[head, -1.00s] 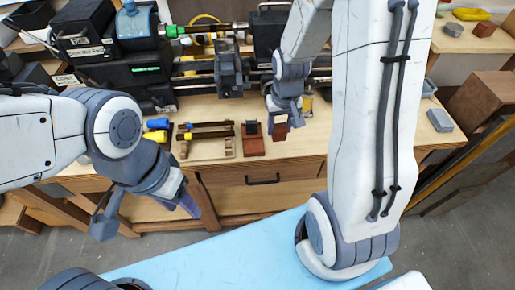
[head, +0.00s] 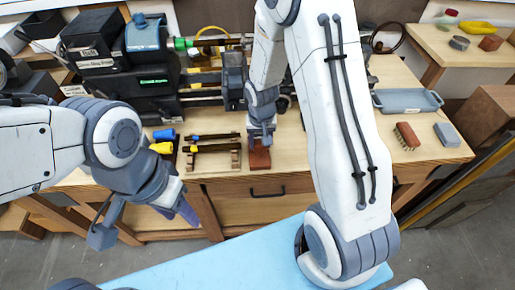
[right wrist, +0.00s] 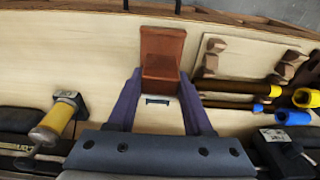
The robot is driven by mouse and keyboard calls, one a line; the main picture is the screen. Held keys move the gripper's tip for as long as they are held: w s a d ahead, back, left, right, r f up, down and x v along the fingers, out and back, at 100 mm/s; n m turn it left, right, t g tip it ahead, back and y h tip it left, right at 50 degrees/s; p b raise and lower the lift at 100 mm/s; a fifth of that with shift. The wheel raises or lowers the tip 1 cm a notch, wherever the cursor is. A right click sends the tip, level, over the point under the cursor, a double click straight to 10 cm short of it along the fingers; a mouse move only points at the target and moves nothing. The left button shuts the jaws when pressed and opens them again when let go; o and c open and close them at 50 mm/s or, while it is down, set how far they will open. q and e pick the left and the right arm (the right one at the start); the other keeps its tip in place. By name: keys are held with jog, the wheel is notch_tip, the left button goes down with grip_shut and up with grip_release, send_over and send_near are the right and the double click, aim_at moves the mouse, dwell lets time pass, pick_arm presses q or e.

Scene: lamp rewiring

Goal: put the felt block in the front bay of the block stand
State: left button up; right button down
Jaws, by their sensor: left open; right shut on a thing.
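The block stand (head: 259,159) is a small reddish-brown wooden piece near the bench's front edge. My right gripper (head: 262,140) points down right above it and hides its back part. In the right wrist view, the fingers of this gripper (right wrist: 160,76) are shut on a reddish-brown block (right wrist: 161,73), seemingly the felt block. Block and stand have much the same colour and overlap there, so I cannot tell whether the block touches or sits in a bay. My left gripper (head: 145,222) is open and empty, in front of the bench at the left.
A rack with dark rods (head: 215,143) stands left of the stand, with blue and yellow tools (head: 162,141) beyond it. Black machinery (head: 150,75) lines the back. A brush (head: 407,136), a grey block (head: 447,134) and a grey tray (head: 407,101) lie at the right.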

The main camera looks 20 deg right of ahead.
aim_at(260, 150)
jog(key=shift+f, duration=2.05)
jog(key=shift+f, duration=0.1)
jog(key=shift+c, duration=1.5)
grip_release()
